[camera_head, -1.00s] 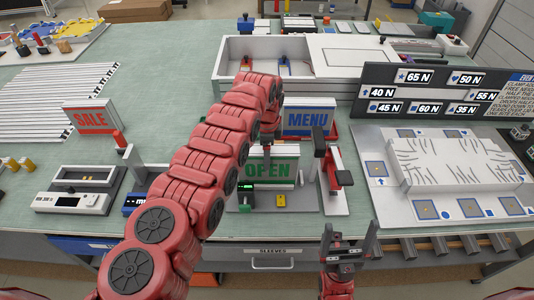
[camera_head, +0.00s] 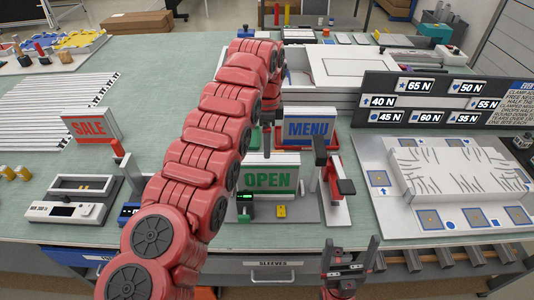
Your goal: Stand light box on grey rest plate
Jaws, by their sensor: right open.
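The light box marked OPEN (camera_head: 270,180), a white panel with green letters, stands upright on a grey plate (camera_head: 306,212) at the front middle of the bench. A MENU light box (camera_head: 309,129) stands behind it, and a SALE light box (camera_head: 90,128) stands at the left. My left gripper (camera_head: 267,143) points down just above and behind the top edge of the OPEN box; its fingers are small and dark, so its opening and any contact are unclear. My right gripper (camera_head: 350,256) is open and empty in front of the bench edge, fingers up.
A red-and-black clamp post (camera_head: 322,160) stands right of the OPEN box. A white tray (camera_head: 450,180) with a ribbed block and a dark force board (camera_head: 440,100) fill the right. A grey device (camera_head: 72,203) sits front left. Green bench (camera_head: 150,90) is free behind SALE.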

